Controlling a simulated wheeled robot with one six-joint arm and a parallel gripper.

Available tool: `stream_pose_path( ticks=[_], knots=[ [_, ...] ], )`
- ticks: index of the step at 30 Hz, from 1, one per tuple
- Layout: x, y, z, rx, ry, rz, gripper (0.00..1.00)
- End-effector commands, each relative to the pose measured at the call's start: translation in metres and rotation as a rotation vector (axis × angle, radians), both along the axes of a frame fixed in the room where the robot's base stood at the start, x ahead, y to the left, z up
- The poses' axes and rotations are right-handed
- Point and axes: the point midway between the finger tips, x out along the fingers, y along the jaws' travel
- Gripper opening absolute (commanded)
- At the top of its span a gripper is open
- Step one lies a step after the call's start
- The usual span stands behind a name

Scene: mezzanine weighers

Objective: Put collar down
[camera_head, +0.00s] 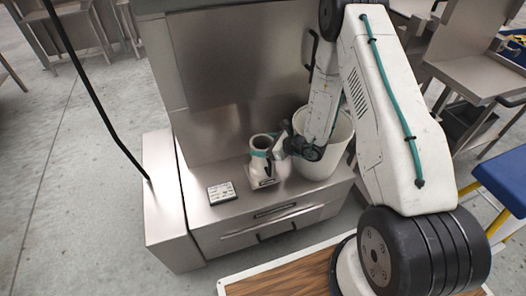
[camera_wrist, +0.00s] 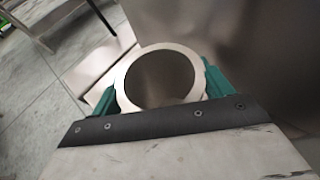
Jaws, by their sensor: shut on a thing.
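The collar is a pale metal ring (camera_wrist: 119,82) in the wrist view. The two teal fingers of my gripper (camera_wrist: 159,84) close on its left and right sides. Its opening faces the wrist camera, and dark metal shows through it. In the head view the collar (camera_head: 262,141) shows small at the top of my white gripper (camera_head: 260,153), above a steel ledge (camera_head: 220,225) and in front of a tall steel panel. The head view does not show clearly whether the collar touches anything else.
A pale round bin (camera_head: 340,150) stands on the ledge right of my gripper, close to my arm. A small flat grey unit (camera_head: 221,192) lies on the ledge to the left. The steel panel (camera_head: 225,75) rises behind. Bare ledge lies around the unit.

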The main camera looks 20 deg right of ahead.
Motion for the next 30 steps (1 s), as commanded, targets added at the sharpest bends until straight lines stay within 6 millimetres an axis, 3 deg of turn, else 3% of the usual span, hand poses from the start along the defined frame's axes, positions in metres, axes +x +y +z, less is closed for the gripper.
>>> stream_pose_path(
  ticks=[9, 20, 21, 23, 30],
  knots=[
    [-0.001, 0.000, -0.033, 0.001, 0.001, 0.000, 0.10],
    [-0.001, 0.000, -0.036, 0.001, 0.000, 0.000, 0.10],
    [-0.001, 0.000, -0.037, 0.000, 0.001, 0.000, 0.81],
    [-0.001, 0.000, -0.037, 0.000, 0.001, 0.000, 0.98],
    [-0.001, 0.000, -0.036, 0.000, 0.001, 0.000, 1.00]
  ],
)
